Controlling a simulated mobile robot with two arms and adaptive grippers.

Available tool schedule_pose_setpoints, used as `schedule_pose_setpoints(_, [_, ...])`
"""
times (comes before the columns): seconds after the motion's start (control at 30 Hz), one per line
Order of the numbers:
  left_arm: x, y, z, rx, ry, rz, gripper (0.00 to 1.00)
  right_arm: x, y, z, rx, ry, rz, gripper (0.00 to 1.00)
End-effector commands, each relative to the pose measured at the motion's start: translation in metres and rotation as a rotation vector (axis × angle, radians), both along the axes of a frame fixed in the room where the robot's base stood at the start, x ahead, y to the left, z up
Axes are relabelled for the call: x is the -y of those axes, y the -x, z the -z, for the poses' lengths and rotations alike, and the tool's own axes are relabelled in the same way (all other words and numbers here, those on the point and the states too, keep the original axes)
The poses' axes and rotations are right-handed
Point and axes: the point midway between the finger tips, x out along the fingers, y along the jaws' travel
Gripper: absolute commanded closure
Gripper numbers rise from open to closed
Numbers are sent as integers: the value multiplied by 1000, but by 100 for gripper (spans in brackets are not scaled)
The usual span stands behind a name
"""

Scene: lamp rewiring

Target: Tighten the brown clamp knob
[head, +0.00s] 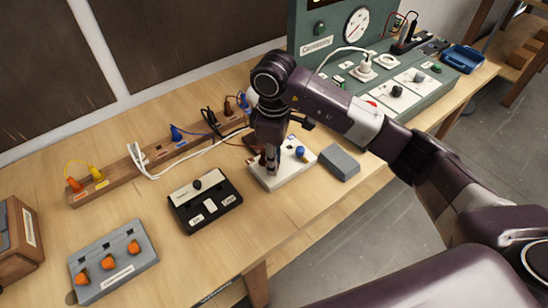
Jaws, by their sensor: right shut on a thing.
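My right gripper (271,163) points straight down over a white terminal block (287,176) on the wooden bench. It is shut on a brown knob (262,159) at the block's left side. The gripper covers most of the knob, so its height and how tight it is cannot be seen. A blue knob (300,153) stands on the same block, just right of the gripper. My left gripper is not in view.
A grey block (339,162) lies right of the white block, and a black box (205,204) lies left. A grey box with orange knobs (113,262) is at front left. A wooden rail with plugs (160,157) and a green tester panel (420,98) stand behind. White and black cables run near the gripper.

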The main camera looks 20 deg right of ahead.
Motion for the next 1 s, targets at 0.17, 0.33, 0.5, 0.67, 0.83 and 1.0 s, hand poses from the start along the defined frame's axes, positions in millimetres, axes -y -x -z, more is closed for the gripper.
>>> schedule_pose_setpoints(0.17, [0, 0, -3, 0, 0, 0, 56, 1, -2, -3, 8, -1, 19, 100])
schedule_pose_setpoints(0.33, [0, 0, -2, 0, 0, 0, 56, 1, -3, -3, 9, -1, 21, 100])
schedule_pose_setpoints(0.5, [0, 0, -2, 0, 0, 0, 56, 0, -3, -3, 9, -1, 20, 100])
schedule_pose_setpoints(0.67, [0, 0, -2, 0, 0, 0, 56, 0, -2, -2, 6, -1, 19, 64])
schedule_pose_setpoints(0.83, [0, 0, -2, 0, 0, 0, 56, 0, -1, -1, 4, -1, 18, 64])
schedule_pose_setpoints(1.0, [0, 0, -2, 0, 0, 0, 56, 0, -1, -1, 3, -1, 17, 64])
